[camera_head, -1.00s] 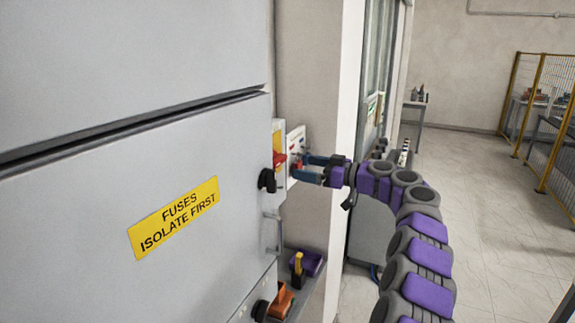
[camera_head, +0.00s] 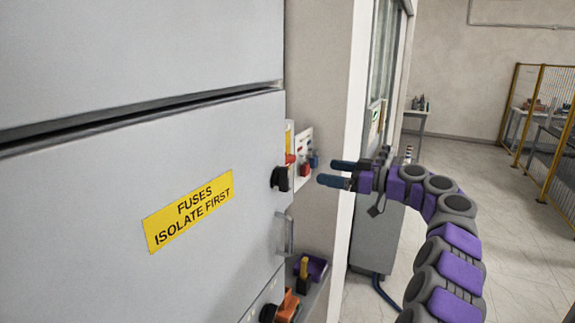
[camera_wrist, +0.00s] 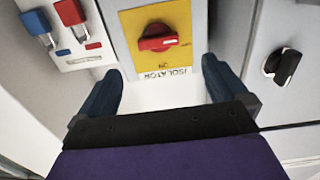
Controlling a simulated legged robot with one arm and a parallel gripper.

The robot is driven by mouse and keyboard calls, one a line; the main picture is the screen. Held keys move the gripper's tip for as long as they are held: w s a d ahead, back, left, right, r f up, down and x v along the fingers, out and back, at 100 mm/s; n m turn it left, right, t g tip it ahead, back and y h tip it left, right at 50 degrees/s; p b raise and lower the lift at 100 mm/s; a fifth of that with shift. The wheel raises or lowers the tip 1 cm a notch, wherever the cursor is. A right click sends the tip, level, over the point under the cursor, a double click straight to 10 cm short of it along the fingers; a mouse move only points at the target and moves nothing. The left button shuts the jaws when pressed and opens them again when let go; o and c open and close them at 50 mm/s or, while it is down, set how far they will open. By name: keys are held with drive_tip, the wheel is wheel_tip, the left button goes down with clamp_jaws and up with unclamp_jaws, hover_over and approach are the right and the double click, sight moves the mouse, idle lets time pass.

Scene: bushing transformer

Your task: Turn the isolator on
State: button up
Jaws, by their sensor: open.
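In the head view the red knob (camera_head: 290,159) shows only as a sliver at the cabinet's edge. My gripper (camera_head: 328,173) is open and empty, to the right of the panel and apart from it. In the wrist view my gripper's fingers (camera_wrist: 160,92) stand apart, with the knob beyond them and roughly centred between them. The knob's exact setting is hard to read.
A padlock board with blue (camera_wrist: 36,24) and red (camera_wrist: 70,14) padlocks is beside the isolator. A black knob (camera_wrist: 282,67) is on the grey cabinet (camera_head: 100,220). A purple tray (camera_head: 317,267) sits below. Open floor (camera_head: 505,230) lies to the right.

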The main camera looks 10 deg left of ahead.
drive_tip(key=p+v, duration=0.1)
drive_tip(key=v, duration=2.1)
drive_tip(key=shift+w+d+f+p, duration=0.2)
drive_tip(key=shift+w+d+p, duration=0.1)
drive_tip(key=shift+d, duration=0.2)
drive_tip(key=shift+a, duration=0.15)
